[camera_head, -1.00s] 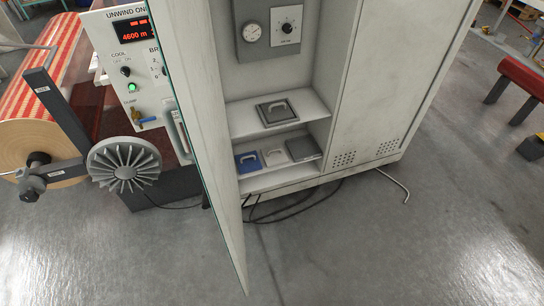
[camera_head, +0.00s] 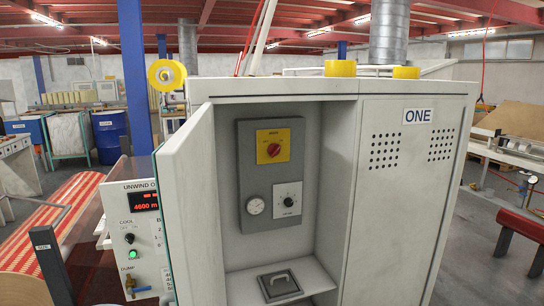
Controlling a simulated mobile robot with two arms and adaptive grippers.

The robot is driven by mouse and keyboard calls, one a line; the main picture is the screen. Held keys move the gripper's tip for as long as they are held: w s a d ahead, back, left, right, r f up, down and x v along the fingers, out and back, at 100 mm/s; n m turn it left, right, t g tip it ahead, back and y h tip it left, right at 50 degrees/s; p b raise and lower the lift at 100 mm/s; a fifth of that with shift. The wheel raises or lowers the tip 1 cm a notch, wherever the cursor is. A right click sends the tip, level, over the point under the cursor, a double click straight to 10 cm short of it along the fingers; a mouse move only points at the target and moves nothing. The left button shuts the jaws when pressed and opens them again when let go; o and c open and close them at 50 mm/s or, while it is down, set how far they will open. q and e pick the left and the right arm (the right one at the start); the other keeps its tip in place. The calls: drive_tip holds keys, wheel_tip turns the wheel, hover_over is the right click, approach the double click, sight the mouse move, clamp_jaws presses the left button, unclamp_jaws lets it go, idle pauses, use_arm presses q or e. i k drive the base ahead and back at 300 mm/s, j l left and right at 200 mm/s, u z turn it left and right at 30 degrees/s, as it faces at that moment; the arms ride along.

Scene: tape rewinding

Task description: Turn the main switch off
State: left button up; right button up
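The main switch, a red rotary knob (camera_head: 274,149) on a yellow plate (camera_head: 284,138), sits at the top of a grey panel (camera_head: 255,180) inside the open cabinet labelled ONE. The knob's exact setting is too small to read. Below it on the same panel are a round gauge (camera_head: 255,206) and a white plate with a black dial (camera_head: 287,199). The cabinet door (camera_head: 188,200) stands open to the left. Neither of my grippers shows in the view.
A control box (camera_head: 130,215) with a red display reading 4600 m stands left of the door. Tape rolls (camera_head: 341,68) rest on the cabinet top.

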sight(274, 150)
drive_tip(key=i+l, duration=0.15)
drive_tip(key=l, duration=0.15)
drive_tip(key=i+l, duration=0.15)
drive_tip(key=l, duration=0.2)
drive_tip(key=i+l, duration=0.15)
drive_tip(key=l, duration=0.15)
drive_tip(key=i+l, duration=0.15)
drive_tip(key=l, duration=0.2)
